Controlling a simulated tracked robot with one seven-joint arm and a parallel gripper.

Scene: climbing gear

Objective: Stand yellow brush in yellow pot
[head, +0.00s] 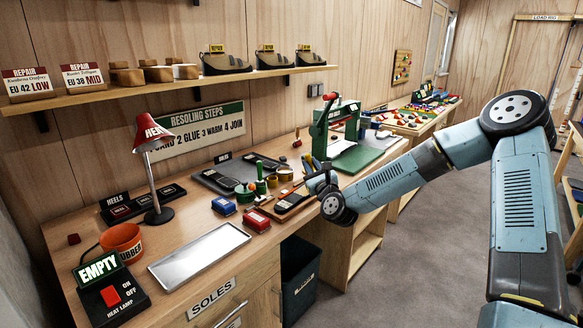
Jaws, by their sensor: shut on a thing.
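My gripper (317,183) is low over the middle of the workbench, seen small and partly hidden by my own wrist. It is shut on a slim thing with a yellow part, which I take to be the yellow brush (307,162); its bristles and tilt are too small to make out. A small yellow pot (272,181) appears to stand to the left of my gripper, beside a green pot (261,187) with a green brush upright in it. The brush is apart from the yellow pot.
Red (257,220) and blue (223,206) tins stand in front of the pots. A metal tray (200,253), red lamp (152,135) and orange tub (122,242) are further left. A green press (345,140) stands behind my gripper. A dark bin (300,278) is below the bench.

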